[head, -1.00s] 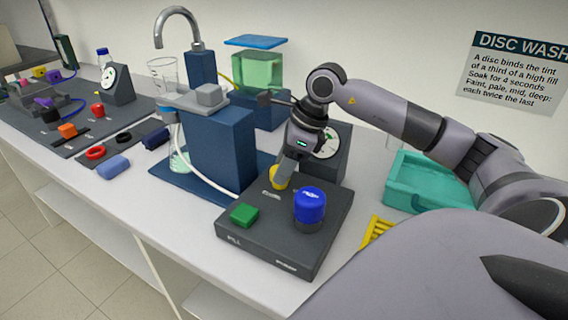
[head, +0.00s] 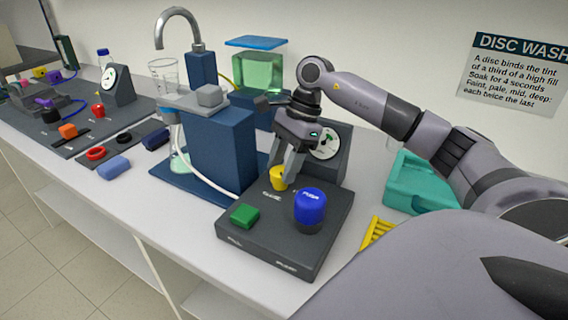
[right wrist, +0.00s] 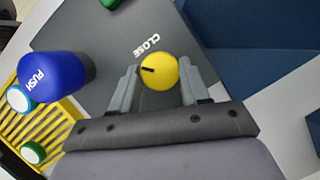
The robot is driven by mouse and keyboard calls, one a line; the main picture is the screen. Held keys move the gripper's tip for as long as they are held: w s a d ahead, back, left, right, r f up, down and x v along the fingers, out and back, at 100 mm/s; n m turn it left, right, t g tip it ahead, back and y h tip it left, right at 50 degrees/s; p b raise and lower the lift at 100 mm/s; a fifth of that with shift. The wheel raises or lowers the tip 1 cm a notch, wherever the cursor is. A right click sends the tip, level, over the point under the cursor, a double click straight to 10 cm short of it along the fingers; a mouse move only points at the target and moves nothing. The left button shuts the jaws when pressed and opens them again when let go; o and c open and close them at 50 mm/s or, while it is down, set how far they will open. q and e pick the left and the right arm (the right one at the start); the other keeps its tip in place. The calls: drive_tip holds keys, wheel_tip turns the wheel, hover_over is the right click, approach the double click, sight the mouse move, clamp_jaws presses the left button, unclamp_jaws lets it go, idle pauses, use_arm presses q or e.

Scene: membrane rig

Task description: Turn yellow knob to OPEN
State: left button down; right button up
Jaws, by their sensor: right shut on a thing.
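The yellow knob (head: 278,178) stands on a dark panel box (head: 265,249). In the right wrist view the knob (right wrist: 160,73) has a short black mark on its left side, and the word CLOSE (right wrist: 147,45) is printed on the panel beside it. No OPEN label is readable. My right gripper (head: 284,180) reaches down over the knob; its fingers (right wrist: 162,85) stand on either side of it and are shut on it. My left gripper does not show.
A blue PUSH button (head: 310,204) and a green button (head: 244,215) stand on the same panel. A dial gauge (head: 328,145) is behind, a navy stand (head: 220,150) to the left. A teal tray (head: 415,187) and yellow rack (head: 376,232) lie to the right.

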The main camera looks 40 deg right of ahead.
drive_tip(key=n+g, duration=0.1)
drive_tip(key=n, duration=0.3)
drive_tip(key=n+g, duration=0.1)
drive_tip(key=n, duration=0.1)
drive_tip(key=shift+w+g+b, duration=0.3)
drive_tip(key=shift+b, duration=0.1)
drive_tip(key=shift+w+r+n+g+h, duration=0.1)
drive_tip(key=shift+n+g+h, duration=0.4)
drive_tip(key=shift+n, duration=1.6)
drive_tip(key=o, duration=1.1)
drive_tip(key=shift+c, duration=0.2)
drive_tip(key=shift+a, duration=0.1)
drive_tip(key=p+v, duration=0.2)
drive_tip(key=v, duration=0.5)
drive_tip(key=shift+p, duration=0.3)
